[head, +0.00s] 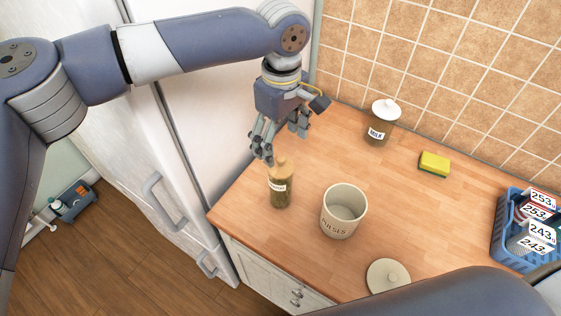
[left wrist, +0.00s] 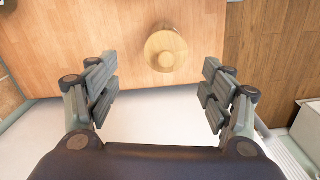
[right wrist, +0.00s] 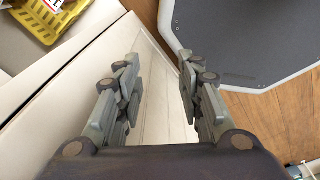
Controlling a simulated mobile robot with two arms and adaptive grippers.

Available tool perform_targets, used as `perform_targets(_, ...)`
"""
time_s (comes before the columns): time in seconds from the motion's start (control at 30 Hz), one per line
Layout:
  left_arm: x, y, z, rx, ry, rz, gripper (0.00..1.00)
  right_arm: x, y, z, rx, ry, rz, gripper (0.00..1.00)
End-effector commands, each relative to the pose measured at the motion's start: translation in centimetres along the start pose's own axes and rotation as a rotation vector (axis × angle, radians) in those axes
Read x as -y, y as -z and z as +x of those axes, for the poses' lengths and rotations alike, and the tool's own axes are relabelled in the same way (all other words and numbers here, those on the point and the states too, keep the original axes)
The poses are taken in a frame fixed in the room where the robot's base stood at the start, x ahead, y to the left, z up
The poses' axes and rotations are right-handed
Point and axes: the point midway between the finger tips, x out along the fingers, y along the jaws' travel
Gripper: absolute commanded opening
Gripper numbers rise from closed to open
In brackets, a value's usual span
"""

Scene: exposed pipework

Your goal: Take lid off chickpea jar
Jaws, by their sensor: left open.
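A tall jar (head: 281,195) with yellow-brown contents and a small white label stands upright near the counter's front left; its label is too small to read. Its round wooden lid (head: 282,168) with a knob is on top, and it also shows from above in the left wrist view (left wrist: 165,49). My left gripper (head: 281,144) is open and empty, just behind and above the lid, with its fingers apart. In the left wrist view the lid lies beyond the fingertips, between their lines. My right gripper (right wrist: 156,75) is open and empty, over a pale cabinet front.
An open cream pot (head: 341,222) stands right of the jar, with a loose cream lid (head: 388,276) in front. A white-lidded jar (head: 379,130), a yellow sponge (head: 434,164) and a blue basket (head: 509,229) stand farther right. The fridge (head: 190,130) borders the counter's left.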

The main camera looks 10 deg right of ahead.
Motion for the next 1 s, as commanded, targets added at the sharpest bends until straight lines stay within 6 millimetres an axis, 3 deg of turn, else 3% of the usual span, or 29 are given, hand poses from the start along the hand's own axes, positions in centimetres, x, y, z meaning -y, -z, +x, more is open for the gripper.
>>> perform_targets(0.17, 0.4, -0.3, 1.2, 0.000, 0.002, 0.002, 0.74, -0.1, 0.1, -1.2, 0.001, 0.000, 0.001, 0.35)
perform_targets(0.43, 0.8, -0.8, 4.9, 0.000, 0.001, 0.002, 0.74, -0.1, 0.2, -2.7, 0.001, 0.000, 0.001, 0.35)
perform_targets(0.7, 0.7, -0.7, 5.5, 0.000, -0.002, 0.002, 0.74, -0.1, 0.2, -2.7, 0.001, 0.000, 0.001, 0.35)
perform_targets(0.73, 0.7, -0.7, 5.5, 0.000, -0.001, 0.002, 0.72, -0.1, 0.2, -2.7, 0.001, 0.000, 0.001, 0.35)
perform_targets(0.9, 0.7, -0.7, 5.4, 0.000, -0.001, 0.002, 0.33, 0.0, 0.2, -2.7, 0.001, 0.000, 0.001, 0.35)
perform_targets(1.0, 0.7, -0.7, 5.5, 0.000, -0.001, 0.002, 0.32, 0.0, 0.2, -2.7, 0.001, 0.001, 0.001, 0.35)
